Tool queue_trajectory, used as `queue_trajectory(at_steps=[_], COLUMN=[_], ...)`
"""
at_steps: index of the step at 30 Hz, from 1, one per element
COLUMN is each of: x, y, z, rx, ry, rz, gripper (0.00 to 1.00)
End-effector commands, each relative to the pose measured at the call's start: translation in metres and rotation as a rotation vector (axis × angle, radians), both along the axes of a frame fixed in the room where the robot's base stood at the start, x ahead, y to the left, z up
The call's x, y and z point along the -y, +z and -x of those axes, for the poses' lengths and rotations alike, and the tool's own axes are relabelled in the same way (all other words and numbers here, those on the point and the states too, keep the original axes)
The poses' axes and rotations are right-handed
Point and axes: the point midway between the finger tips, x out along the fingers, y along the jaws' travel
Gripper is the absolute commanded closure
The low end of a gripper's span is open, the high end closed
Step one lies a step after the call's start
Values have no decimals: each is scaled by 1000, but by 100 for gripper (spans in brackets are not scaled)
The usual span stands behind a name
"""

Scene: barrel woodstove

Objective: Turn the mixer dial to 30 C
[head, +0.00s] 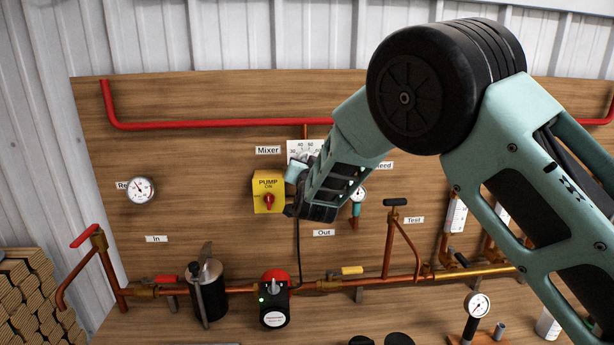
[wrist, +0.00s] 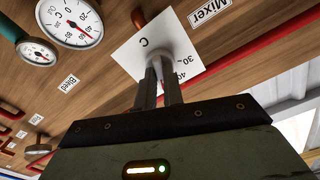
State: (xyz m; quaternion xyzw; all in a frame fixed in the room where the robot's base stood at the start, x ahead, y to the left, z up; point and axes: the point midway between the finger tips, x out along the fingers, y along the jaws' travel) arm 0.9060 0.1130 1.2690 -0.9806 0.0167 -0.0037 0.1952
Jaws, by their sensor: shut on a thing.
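In the wrist view the plate (wrist: 133,55) shows "C", "30" and "40" beside the fingers. My gripper (wrist: 160,72) is shut on the mixer dial in front of the plate. The dial is mostly hidden between the fingers, and I cannot read its pointer.
The yellow pump switch box (head: 268,192) with a red knob is just left of my gripper. A red pipe (head: 220,124) runs above. A round gauge (wrist: 70,22) hangs close by on the "Bleed" side. Copper pipes and a pump (head: 275,300) are below.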

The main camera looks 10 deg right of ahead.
Motion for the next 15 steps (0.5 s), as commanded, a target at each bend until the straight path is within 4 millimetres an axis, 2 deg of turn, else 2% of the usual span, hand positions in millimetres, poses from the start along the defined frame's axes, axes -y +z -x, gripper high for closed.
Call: queue_trajectory(at_steps=[1, 15], x=[0, 0], y=[-4, -2], z=[0, 0], rx=[-2, -20], ry=[0, 1], rz=[42, 491], gripper=[100, 100])
